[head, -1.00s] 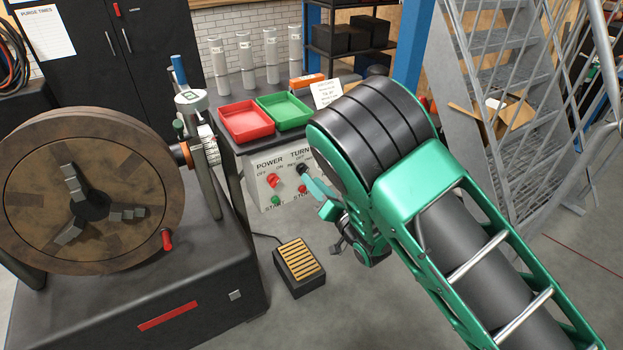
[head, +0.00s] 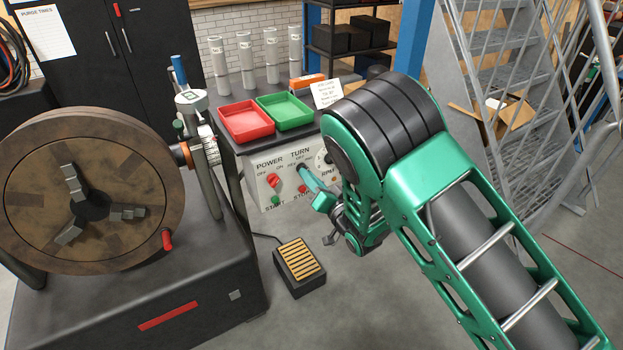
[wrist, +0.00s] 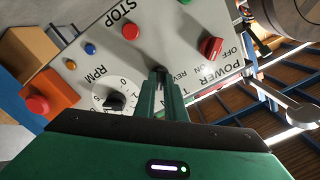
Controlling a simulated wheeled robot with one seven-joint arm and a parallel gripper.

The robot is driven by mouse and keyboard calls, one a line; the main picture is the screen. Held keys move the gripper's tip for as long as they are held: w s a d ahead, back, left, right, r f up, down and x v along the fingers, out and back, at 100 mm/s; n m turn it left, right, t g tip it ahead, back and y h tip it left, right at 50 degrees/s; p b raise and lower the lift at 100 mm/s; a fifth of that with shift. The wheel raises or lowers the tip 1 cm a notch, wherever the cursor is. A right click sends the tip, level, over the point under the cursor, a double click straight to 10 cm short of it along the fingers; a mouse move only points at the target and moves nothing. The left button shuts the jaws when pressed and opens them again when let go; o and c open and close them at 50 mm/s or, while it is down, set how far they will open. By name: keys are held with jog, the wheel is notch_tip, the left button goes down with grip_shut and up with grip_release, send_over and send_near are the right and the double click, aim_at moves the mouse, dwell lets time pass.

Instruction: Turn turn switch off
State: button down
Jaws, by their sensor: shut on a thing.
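The control panel (head: 259,185) is a pale box front with a red POWER knob (head: 273,181) at left and the black TURN switch (head: 300,168) to its right. In the wrist view the panel shows upside down, with the red POWER knob (wrist: 211,47) at right. My gripper (head: 308,180) reaches the panel from the right at the TURN switch. In the wrist view my gripper (wrist: 161,80) has its green fingers close together on the black TURN switch (wrist: 160,70). The fingers hide most of the switch, so its exact setting cannot be read.
The RPM dial (wrist: 114,102) and a red mushroom button (wrist: 38,105) are beside the fingers. Red (head: 264,133) and green (head: 306,123) trays stand on the bench. A foot pedal (head: 299,262) lies on the floor below. A large round wheel (head: 40,200) stands at left.

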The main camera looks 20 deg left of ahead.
jog(key=shift+f, duration=0.1)
jog(key=shift+w+n, duration=0.1)
jog(key=shift+n, duration=3.7)
jog(key=shift+d, duration=0.1)
jog(key=c, duration=1.8)
grip_release()
jog(key=shift+w, duration=0.1)
jog(key=v, duration=1)
jog(key=shift+s+d, duration=0.25)
jog(key=shift+s, duration=0.05)
